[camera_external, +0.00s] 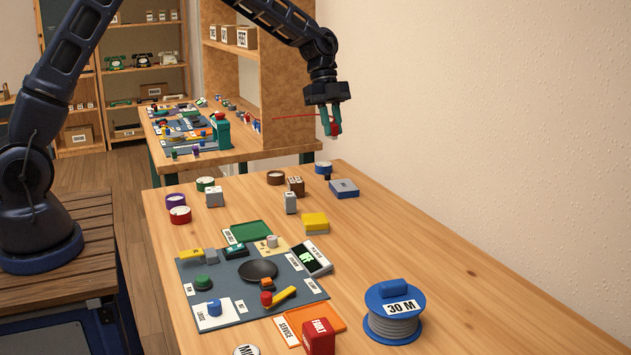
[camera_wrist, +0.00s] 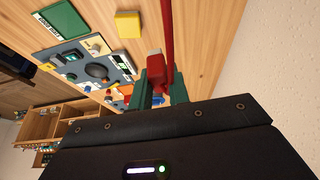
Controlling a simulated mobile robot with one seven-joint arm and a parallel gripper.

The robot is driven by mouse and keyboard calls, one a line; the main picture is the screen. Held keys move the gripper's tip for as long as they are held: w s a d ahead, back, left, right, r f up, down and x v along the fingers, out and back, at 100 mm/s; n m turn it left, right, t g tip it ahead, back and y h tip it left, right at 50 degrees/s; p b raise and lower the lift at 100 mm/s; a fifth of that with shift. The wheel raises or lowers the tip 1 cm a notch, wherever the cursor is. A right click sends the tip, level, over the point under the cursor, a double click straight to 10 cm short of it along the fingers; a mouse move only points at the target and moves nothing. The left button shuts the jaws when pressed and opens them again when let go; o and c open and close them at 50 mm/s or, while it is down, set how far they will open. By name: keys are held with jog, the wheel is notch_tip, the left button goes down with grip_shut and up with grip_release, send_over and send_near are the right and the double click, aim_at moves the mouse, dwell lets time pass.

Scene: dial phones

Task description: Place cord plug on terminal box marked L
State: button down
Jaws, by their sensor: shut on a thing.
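My gripper (camera_external: 331,122) is raised above the far end of the table, close to the wall. Its green fingers are shut on a red plug (camera_wrist: 156,72). A red cord (camera_wrist: 168,25) runs up from the plug in the wrist view; a thin red line of cord (camera_external: 295,117) shows left of the gripper in the external view. Small grey boxes stand on the table, one at the left (camera_external: 215,197) and one nearer the middle (camera_external: 290,203). I cannot read an L on any box. The plug is apart from all of them.
A grey mat (camera_external: 200,280) with a phone's parts and tools lies at the front left. A blue cord reel (camera_external: 394,318) marked 30 M stands at the front. The table's right side is clear.

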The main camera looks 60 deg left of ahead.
jog(key=s+a+r, duration=0.3)
jog(key=s+a, duration=1.1)
send_over(215, 192)
jog(key=a, duration=0.2)
notch_tip(215, 192, down, 20)
jog(key=shift+r, duration=0.1)
jog(key=c, duration=1.3)
grip_release()
jog(key=shift+c, duration=0.2)
jog(key=v, duration=1.2)
